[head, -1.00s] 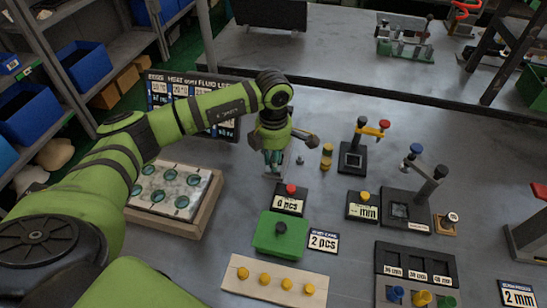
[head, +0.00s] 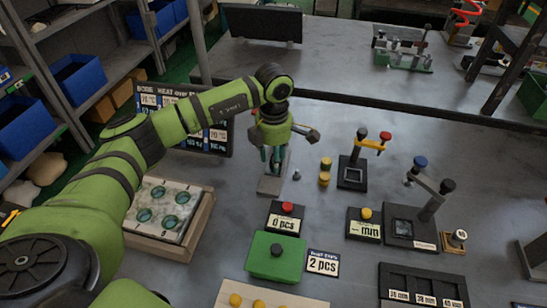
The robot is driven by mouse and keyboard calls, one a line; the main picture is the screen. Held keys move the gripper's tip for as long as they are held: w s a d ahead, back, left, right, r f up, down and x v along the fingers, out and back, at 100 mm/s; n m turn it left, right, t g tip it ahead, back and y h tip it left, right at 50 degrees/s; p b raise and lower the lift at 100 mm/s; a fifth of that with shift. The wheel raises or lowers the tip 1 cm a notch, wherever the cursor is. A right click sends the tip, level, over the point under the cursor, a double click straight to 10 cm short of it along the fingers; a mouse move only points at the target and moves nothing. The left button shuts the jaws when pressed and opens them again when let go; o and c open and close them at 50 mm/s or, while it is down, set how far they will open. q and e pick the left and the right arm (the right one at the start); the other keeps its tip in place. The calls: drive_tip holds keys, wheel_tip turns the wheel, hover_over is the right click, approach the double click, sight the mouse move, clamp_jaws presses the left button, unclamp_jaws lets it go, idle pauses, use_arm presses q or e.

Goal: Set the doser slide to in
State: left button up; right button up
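A small grey metal base (head: 269,186) stands at mid-table, mostly hidden behind my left gripper; it may be the doser, but I cannot make out its slide or the slide's position. My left gripper (head: 274,165) points down at this base, its dark fingers in front of or just above it. Whether the fingers touch anything, or are open or shut, is too small to tell. My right gripper is not in view.
A red-button "0 pcs" box (head: 286,218) and a green box (head: 279,258) stand nearer me. A wooden-framed tray (head: 206,207) lies left. Yellow cylinders (head: 325,172) and a lever stand (head: 352,173) stand right. A dark sign (head: 222,133) stands behind my arm.

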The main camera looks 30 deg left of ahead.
use_arm(q)
wheel_tip(320, 180, up, 12)
idle(0.6)
drive_tip(key=shift+s+f, duration=0.1)
drive_tip(key=shift+s, duration=0.05)
idle(0.3)
